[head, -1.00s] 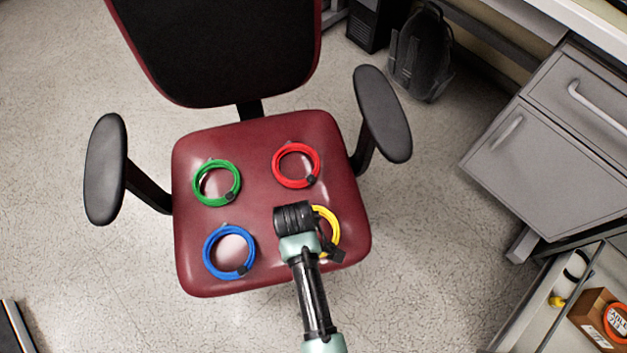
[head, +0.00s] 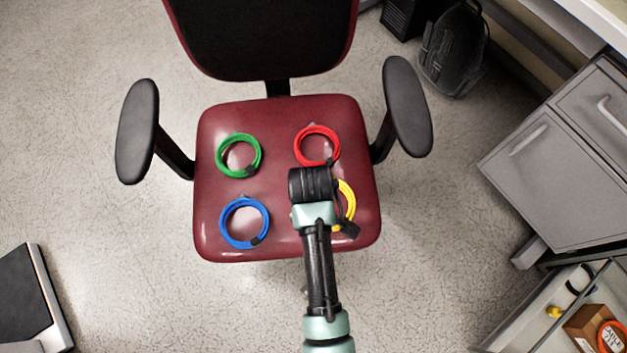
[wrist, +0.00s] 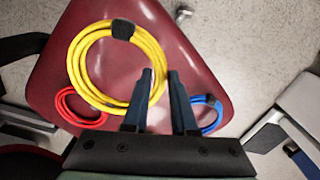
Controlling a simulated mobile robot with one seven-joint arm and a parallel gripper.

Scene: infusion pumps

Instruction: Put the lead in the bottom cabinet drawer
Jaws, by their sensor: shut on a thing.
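Coiled leads lie on a dark red chair seat (head: 290,115): a green lead (head: 222,167), a red lead (head: 303,160), a blue lead (head: 232,241) and a yellow lead (head: 349,203). My gripper (wrist: 160,73) is at the yellow lead, shut on the right side of its coil in the wrist view (wrist: 78,75). My wrist hides part of this coil in the head view. I cannot tell whether it is clear of the seat. An open drawer (head: 512,325) shows at the lower right, holding a box and a white bottle.
The chair has black armrests (head: 407,105) on both sides. A grey cabinet (head: 545,180) with a closed door and drawer stands at the right. A black backpack (head: 452,50) sits on the floor behind. Open floor lies between the chair and the cabinet.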

